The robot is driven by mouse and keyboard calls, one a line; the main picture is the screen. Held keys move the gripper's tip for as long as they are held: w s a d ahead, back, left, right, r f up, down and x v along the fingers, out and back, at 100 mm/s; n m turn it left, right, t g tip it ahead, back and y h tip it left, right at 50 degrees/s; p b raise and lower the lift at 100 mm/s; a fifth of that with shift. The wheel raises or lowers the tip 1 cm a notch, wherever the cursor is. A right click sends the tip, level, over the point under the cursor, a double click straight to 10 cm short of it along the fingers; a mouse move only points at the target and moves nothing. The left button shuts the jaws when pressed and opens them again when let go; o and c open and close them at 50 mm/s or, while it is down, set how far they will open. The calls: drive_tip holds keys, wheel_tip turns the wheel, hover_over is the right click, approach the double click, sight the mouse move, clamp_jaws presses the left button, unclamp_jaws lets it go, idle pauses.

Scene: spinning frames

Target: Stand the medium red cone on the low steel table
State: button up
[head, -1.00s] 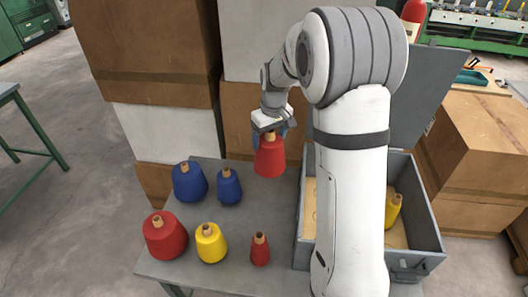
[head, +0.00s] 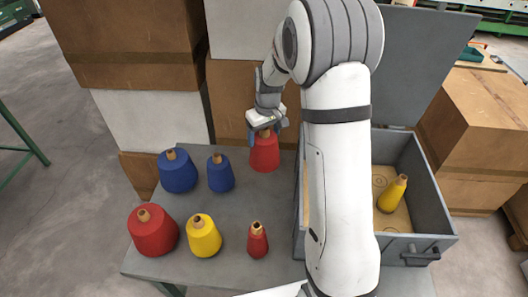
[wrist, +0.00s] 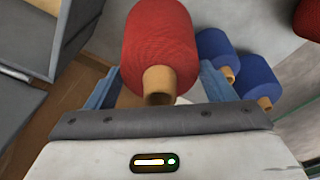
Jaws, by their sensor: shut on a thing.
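The medium red cone (head: 264,154) hangs upright, tan tip up, below my gripper (head: 266,128) over the back of the low steel table (head: 228,240). My gripper is shut on its tan tip; in the wrist view the red cone (wrist: 160,45) sticks out beyond the jaws (wrist: 158,90). I cannot tell whether its base touches the table top. A large red cone (head: 153,232) and a small red cone (head: 257,241) stand at the table's front.
Two blue cones (head: 177,172) (head: 221,174) and a yellow cone (head: 204,238) stand on the table's left. An open grey case (head: 440,215) with a tilted yellow cone (head: 392,194) is at right. Stacked boxes (head: 135,60) rise behind.

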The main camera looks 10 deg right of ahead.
sight(265, 161)
wheel_tip(265, 161, down, 5)
drive_tip(key=shift+d+r+b, duration=0.1)
drive_tip(key=shift+r+b, duration=0.05)
drive_tip(key=shift+b, duration=0.6)
drive_tip(key=shift+f+b, duration=2.75)
drive_tip(key=shift+f, duration=1.3)
drive_tip(key=shift+f+b, duration=0.35)
drive_tip(key=shift+f, duration=0.05)
drive_tip(key=o, duration=1.9)
drive_tip(key=shift+s+d+r, duration=0.1)
drive_tip(key=shift+s+r, duration=0.05)
drive_tip(key=shift+r, duration=1.15)
drive_tip(key=shift+s+r, duration=0.15)
drive_tip(key=shift+r, duration=1.15)
drive_tip(key=shift+s+d+r, duration=0.1)
drive_tip(key=shift+s+r, duration=0.05)
drive_tip(key=shift+r, duration=1.15)
